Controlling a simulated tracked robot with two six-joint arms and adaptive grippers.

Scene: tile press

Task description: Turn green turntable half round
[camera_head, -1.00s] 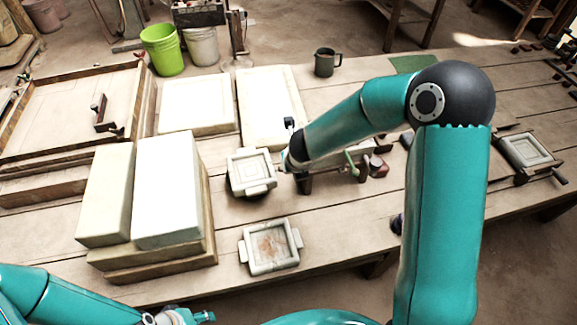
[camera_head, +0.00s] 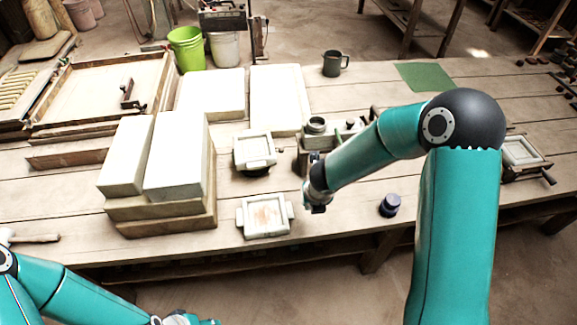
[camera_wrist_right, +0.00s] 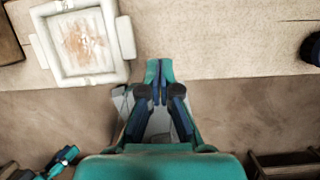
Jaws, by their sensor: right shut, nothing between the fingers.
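No clearly green turntable shows. A pale square frame (camera_head: 254,148) with side lugs sits on a dark base, mostly hidden under it, in the middle of the bench in the head view. A second pale square frame (camera_head: 265,214) with a reddish-stained inside lies nearer the front edge; it also shows in the right wrist view (camera_wrist_right: 82,42). My right gripper (camera_head: 317,208) is right of this second frame, apart from it. Its fingertips (camera_wrist_right: 160,68) are together and empty in the right wrist view. My left gripper (camera_head: 190,320) is cut off by the bottom edge.
Pale blocks (camera_head: 177,155) are stacked on boards to the left. A dark press-like device (camera_head: 315,132) stands behind my right gripper, partly hidden by my arm. A dark blue jar (camera_head: 390,205) stands at the right front. A mug (camera_head: 333,64) and green mat (camera_head: 425,77) lie farther back.

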